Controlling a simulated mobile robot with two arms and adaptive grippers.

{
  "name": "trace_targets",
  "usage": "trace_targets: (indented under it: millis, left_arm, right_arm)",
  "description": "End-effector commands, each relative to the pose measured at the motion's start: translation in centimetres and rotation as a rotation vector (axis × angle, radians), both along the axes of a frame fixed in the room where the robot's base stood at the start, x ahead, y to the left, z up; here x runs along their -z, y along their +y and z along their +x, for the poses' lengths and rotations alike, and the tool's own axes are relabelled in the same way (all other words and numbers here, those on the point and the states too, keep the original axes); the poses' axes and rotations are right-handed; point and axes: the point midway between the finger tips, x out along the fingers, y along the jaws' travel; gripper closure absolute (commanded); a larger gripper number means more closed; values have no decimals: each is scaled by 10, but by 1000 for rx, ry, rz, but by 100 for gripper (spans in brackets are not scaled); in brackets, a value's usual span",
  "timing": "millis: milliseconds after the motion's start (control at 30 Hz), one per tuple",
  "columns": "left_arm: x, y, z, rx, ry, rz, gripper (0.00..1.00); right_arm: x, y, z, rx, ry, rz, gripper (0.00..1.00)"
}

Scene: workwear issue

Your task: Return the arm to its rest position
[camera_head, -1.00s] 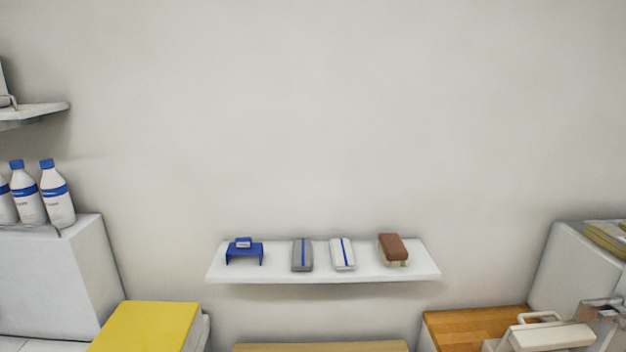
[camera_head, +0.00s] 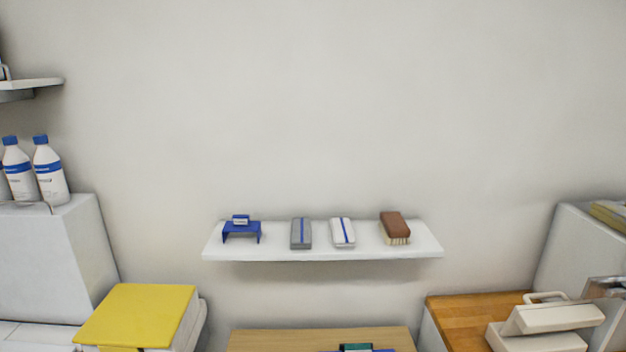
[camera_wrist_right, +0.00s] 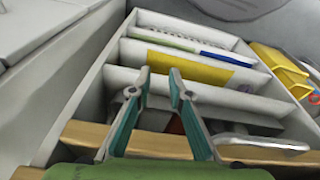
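My right gripper (camera_wrist_right: 159,76) shows in the right wrist view with two teal-lined fingers. The fingertips are apart with nothing between them, in front of a white compartmented rack (camera_wrist_right: 88,100). The left gripper and left arm are in neither view. No arm is clearly seen in the head view. A small teal and dark piece (camera_head: 355,348) shows at its bottom edge, too cut off to identify.
A white wall shelf (camera_head: 320,252) holds a blue stand (camera_head: 241,231), a grey item (camera_head: 301,233), a white item (camera_head: 343,233) and a brown brush (camera_head: 395,227). A yellow-topped stack (camera_head: 138,313) stands left, a beige device (camera_head: 552,318) right. A wooden surface (camera_head: 290,340) lies below.

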Motion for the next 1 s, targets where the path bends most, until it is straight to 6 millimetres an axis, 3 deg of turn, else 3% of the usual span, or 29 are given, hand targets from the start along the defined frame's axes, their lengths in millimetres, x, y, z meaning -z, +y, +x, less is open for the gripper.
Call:
trace_targets:
  millis: [33, 200, 300, 433, 533, 700, 1000]
  left_arm:
    - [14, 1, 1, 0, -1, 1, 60]
    - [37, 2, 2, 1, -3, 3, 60]
    - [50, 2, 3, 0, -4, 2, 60]
    - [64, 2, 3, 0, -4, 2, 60]
    - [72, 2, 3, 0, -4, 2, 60]
    - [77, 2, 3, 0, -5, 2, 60]
    - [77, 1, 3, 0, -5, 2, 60]
  right_arm:
    - [37, -2, -12, -2, 18, -3, 82]
    - [126, -8, -54, -10, 53, -7, 82]
    - [171, -13, -85, -14, 73, -10, 82]
    - [216, -21, -125, -20, 94, -13, 82]
    - [237, -26, -151, -23, 106, -15, 82]
    - [253, -31, -175, -27, 115, -16, 82]
    - [254, -32, -179, -27, 117, -17, 82]
